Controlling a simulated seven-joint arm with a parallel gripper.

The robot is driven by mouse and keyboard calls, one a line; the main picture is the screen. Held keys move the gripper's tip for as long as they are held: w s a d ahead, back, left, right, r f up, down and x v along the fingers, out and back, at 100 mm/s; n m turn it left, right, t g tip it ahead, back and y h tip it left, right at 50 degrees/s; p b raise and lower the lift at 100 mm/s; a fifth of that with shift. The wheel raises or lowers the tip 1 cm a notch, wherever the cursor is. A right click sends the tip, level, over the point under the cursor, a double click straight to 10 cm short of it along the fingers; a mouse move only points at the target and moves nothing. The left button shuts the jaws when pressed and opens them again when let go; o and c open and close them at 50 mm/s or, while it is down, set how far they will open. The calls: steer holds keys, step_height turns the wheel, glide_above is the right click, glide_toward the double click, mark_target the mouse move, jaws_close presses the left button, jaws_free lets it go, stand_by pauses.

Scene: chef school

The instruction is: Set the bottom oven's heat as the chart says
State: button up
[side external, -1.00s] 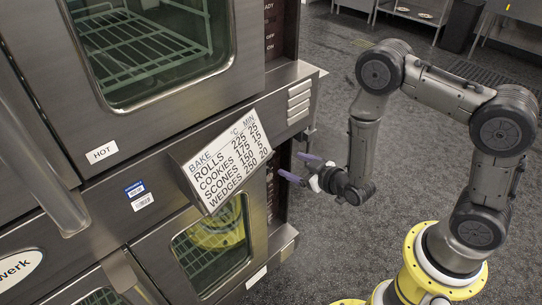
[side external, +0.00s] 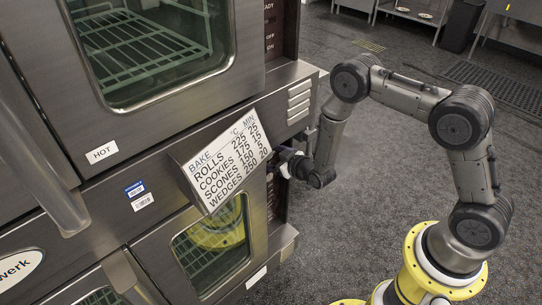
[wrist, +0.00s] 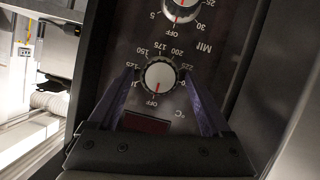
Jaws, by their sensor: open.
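In the side view my gripper's fingers are hidden at the panel edge.
The minutes knob (wrist: 183,8) sits above the heat knob in the wrist view, pointer at OFF. A dark display (wrist: 145,123) lies below it. The upper oven (side external: 150,50) is above the bottom one. The chart juts out beside my gripper. The floor (side external: 360,220) is clear.

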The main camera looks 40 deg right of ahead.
steer(key=shift+c, duration=0.3)
jaws_close()
steer(key=shift+m, duration=0.3)
steer(key=m+t+y, duration=0.1)
steer(key=m+y, duration=0.1)
steer(key=m, duration=0.4)
steer(key=m+t+y, duration=0.2)
steer(key=m+y, duration=0.1)
steer(key=m, duration=0.4)
steer(key=f+m+t+y, duration=0.1)
steer(key=m+t+y, duration=0.1)
steer(key=m, duration=0.5)
steer(key=shift+d+y, duration=0.4)
steer(key=shift+y, duration=0.1)
stand_by(0.4)
